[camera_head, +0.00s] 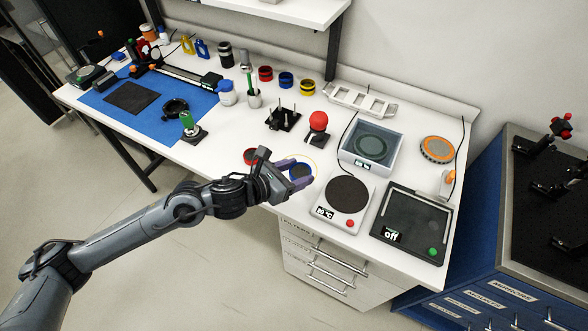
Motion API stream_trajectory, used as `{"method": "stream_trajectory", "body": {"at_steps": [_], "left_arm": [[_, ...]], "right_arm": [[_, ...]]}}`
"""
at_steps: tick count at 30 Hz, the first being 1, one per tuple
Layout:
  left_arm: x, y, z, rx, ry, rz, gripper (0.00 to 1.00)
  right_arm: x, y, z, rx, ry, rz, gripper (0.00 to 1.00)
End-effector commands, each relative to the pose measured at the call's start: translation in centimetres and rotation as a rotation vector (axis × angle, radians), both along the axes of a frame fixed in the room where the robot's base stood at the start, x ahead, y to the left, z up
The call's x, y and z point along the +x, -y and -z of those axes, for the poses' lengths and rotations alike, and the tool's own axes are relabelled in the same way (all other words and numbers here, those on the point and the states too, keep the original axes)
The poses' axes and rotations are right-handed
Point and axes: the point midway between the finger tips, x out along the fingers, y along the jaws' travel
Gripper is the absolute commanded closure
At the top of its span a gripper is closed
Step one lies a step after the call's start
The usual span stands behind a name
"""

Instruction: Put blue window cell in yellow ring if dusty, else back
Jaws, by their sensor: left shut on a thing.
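My left gripper (297,181), with purple fingers, is near the front edge of the white bench. It is shut on the blue window cell (301,170), a dark disc with a blue rim, partly hidden by the fingers. The thin yellow ring (316,165) on the bench shows around the cell and the fingertips. Whether the cell touches the bench or is held above it, I cannot tell. Dust on its window is too small to make out. My right gripper is not in view.
A red-rimmed disc (250,156) lies left of my gripper, partly hidden. A hotplate (347,194) and a dark panel (412,222) reading "off" stand right. A red-topped button (318,122) and black stand (283,119) are behind. Red, blue and yellow round containers (286,80) stand further back.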

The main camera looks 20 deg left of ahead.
Motion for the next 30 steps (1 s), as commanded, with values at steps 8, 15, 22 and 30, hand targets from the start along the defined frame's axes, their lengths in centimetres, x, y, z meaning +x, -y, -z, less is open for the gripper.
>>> {"method": "stream_trajectory", "body": {"at_steps": [8, 15, 22, 30], "left_arm": [[5.1, -2.4, 3.3, -0.001, 0.000, -0.003, 0.77], [7.1, -3.3, 4.6, -0.001, 0.002, 0.000, 0.77], [7.2, -3.4, 5.8, -0.002, 0.000, 0.001, 0.77], [7.2, -3.4, 8.8, -0.001, 0.001, -0.001, 0.77]], "right_arm": [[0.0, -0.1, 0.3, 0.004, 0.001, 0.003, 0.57], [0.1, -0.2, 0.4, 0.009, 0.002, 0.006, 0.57], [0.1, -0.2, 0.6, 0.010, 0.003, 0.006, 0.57], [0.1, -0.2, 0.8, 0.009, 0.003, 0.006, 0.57]]}}
